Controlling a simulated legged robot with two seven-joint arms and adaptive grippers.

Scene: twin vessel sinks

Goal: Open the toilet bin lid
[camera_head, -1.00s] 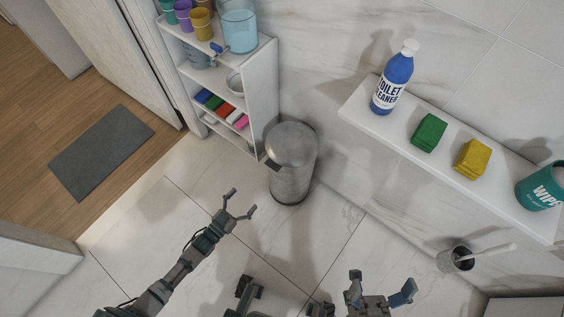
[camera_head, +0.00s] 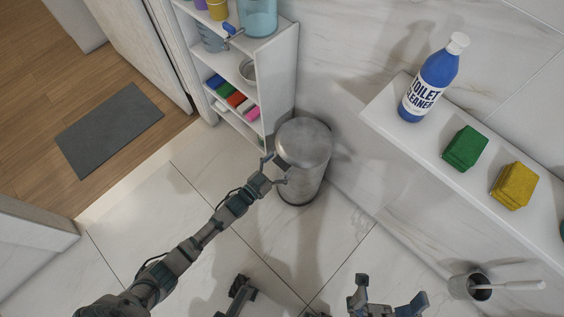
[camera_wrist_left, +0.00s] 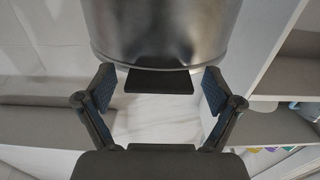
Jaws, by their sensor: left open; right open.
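The toilet bin (camera_head: 303,160) is a silver metal cylinder on the floor beside the shelf unit, with its domed lid (camera_head: 305,140) down. My left gripper (camera_head: 276,170) is at the near left side of the bin, around the lid's rim height. In the left wrist view, a flat black tab (camera_wrist_left: 159,80) juts out from the bin's rim (camera_wrist_left: 160,62). It lies between my two open fingers, with a gap on each side. My right gripper (camera_head: 390,296) is open and empty at the bottom of the head view, away from the bin.
The white shelf unit (camera_head: 280,75) with cups and coloured items stands close behind the bin's left. A wall ledge (camera_head: 400,130) on the right holds a blue toilet cleaner bottle (camera_head: 434,80), a green sponge (camera_head: 465,148) and a yellow sponge (camera_head: 513,185). A brush holder (camera_head: 468,287) stands at lower right.

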